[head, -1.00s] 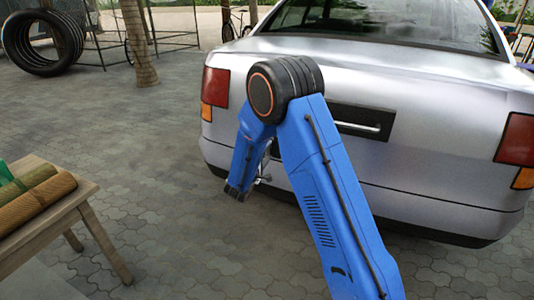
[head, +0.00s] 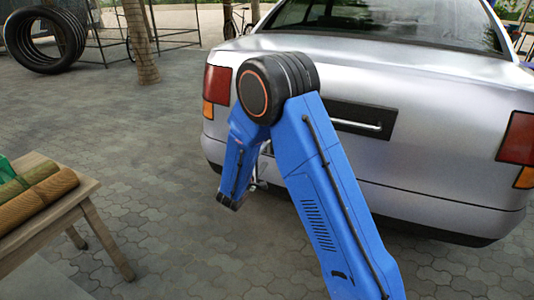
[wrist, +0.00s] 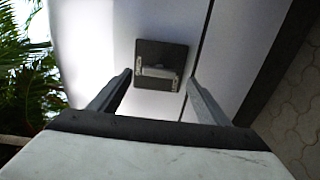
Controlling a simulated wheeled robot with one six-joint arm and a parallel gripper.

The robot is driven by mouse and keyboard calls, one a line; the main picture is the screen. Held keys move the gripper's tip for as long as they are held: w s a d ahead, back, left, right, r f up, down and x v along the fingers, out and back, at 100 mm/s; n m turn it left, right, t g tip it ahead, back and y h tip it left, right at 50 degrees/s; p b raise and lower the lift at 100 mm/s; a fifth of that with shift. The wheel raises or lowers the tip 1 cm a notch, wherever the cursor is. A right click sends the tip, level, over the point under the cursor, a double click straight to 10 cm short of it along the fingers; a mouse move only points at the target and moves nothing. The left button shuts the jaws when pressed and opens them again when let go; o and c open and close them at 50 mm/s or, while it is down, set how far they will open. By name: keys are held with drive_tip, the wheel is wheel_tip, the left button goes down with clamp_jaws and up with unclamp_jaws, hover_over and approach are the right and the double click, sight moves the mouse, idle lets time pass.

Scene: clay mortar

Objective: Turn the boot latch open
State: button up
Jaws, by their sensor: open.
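The boot latch (wrist: 161,64) is a dark, roughly square plate with a pale bar across it, on the silver boot. In the wrist view it lies ahead of my gripper (wrist: 159,76), between the two fingers as seen. The fingers are apart and empty, and I see no contact with the bar. In the head view a dark panel with a silvery bar (head: 360,125) shows on the car's rear, its left part hidden by my blue arm.
The silver car (head: 450,170) fills the right, with its bumper low down. A wooden table (head: 60,215) with rolled mats stands at the lower left. Tyres (head: 45,40) and a tree trunk (head: 140,45) are at the back left. The paving between table and car is clear.

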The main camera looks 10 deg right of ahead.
drive_tip(key=v, duration=1.1)
drive_tip(key=shift+s+a, duration=0.15)
drive_tip(key=shift+s, duration=0.15)
drive_tip(key=s+d+r+m+g+h, duration=0.1)
drive_tip(key=s+d+r+m+g, duration=0.4)
drive_tip(key=s+d, duration=0.5)
drive_tip(key=s+d+r+m+g, duration=0.2)
drive_tip(key=s+d+r+g, duration=0.4)
drive_tip(key=d, duration=0.6)
drive_tip(key=s+a+r+m+y, duration=0.1)
drive_tip(key=s+y, duration=0.4)
drive_tip(key=s, duration=0.7)
drive_tip(key=s+a+r+m+t+y, duration=0.1)
drive_tip(key=s+y, duration=0.5)
drive_tip(key=s, duration=0.6)
drive_tip(key=shift+a+r+m+y, duration=0.3)
drive_tip(key=shift+a+r+m, duration=0.5)
drive_tip(key=shift+a+r, duration=0.2)
